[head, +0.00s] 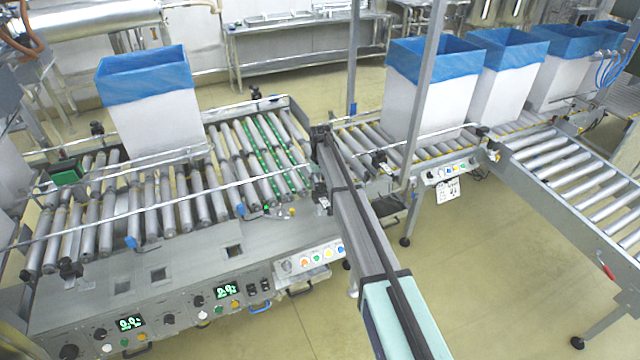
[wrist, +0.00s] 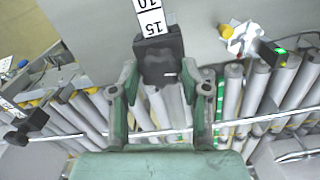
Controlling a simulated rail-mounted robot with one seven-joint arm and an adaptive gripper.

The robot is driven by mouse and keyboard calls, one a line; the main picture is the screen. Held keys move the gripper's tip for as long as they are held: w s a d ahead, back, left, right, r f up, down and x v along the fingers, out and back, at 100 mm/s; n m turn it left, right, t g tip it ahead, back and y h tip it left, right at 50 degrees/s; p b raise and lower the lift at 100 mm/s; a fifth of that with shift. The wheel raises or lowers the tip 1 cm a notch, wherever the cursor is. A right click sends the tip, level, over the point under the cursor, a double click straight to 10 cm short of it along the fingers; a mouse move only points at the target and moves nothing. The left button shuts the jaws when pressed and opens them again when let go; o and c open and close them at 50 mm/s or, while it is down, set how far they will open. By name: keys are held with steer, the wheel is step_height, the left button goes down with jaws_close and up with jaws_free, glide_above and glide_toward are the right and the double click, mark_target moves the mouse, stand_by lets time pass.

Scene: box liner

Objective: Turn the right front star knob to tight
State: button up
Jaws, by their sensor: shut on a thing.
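In the wrist view, my gripper (wrist: 165,82) has its two green fingers closed around the black star knob (wrist: 160,58). The knob's star outline and any pointer are hard to make out. A white scale strip (wrist: 149,20) marked 10 and 15 stands just beyond the black part. In the head view, my arm reaches to the right front corner of the left roller table and covers most of this knob. The knob's turn position cannot be read.
A thin guide rail (wrist: 262,121) runs across the rollers close to my fingers. Another black knob (wrist: 20,134) shows at the left of the wrist view. A white box with a blue liner (head: 150,110) stands on the left rollers. A post (head: 425,100) rises right of my arm.

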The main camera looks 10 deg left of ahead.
steer(key=shift+f+m+b, duration=0.15)
steer(key=shift+m+b, duration=0.15)
steer(key=shift+b, duration=0.05)
steer(key=shift+f+m+b, duration=0.1)
steer(key=shift+m+b, duration=0.65)
steer(key=shift+m, duration=0.15)
steer(key=m+b, duration=0.3)
steer(key=m, duration=0.2)
steer(key=shift+s, duration=0.1)
steer(key=m+b, duration=0.1)
steer(key=m, duration=0.3)
steer(key=shift+m+b, duration=0.85)
steer(key=shift+m, duration=1.15)
steer(key=o, duration=1.1)
steer(key=shift+o, duration=0.2)
steer(key=shift+r, duration=0.25)
